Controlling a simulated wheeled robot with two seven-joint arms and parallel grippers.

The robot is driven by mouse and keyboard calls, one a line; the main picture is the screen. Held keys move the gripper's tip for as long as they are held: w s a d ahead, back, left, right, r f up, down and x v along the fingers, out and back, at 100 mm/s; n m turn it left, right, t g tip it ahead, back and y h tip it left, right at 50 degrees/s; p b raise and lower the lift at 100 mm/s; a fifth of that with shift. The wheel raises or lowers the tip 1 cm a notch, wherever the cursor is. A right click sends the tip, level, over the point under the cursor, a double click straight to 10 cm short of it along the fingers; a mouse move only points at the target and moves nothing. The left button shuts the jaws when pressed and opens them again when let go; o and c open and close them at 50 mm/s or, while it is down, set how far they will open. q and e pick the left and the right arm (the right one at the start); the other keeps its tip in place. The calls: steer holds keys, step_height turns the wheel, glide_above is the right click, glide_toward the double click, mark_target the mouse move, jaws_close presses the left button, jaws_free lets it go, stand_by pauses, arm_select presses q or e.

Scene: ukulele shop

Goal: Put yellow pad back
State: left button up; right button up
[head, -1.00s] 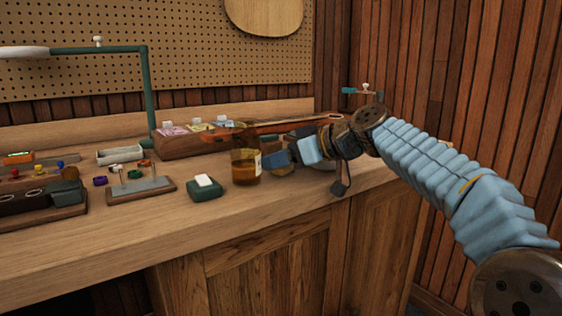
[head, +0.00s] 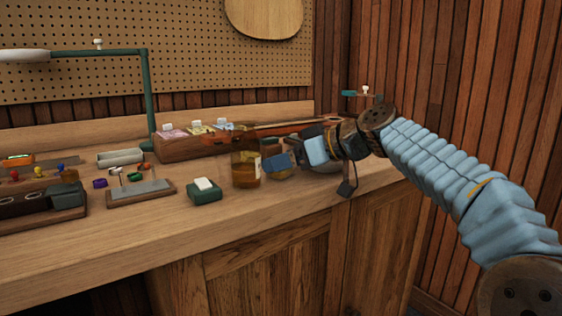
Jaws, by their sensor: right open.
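A wooden block (head: 190,149) on the bench bears a row of pads with white knobs: a pink one on the left, a pale yellow pad (head: 198,130) in the middle and a blue one on the right. My left gripper is not in view.
The amber glass jar (head: 245,170) stands between the gripper and the bench's left part. A green box with a white block (head: 204,190), a metal-plated stand (head: 140,190) and a green lamp post (head: 149,95) stand further left. The front bench strip is clear.

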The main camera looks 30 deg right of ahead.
steer(key=v, duration=1)
steer(key=shift+s+d+r, duration=0.15)
steer(key=shift+s, duration=0.1)
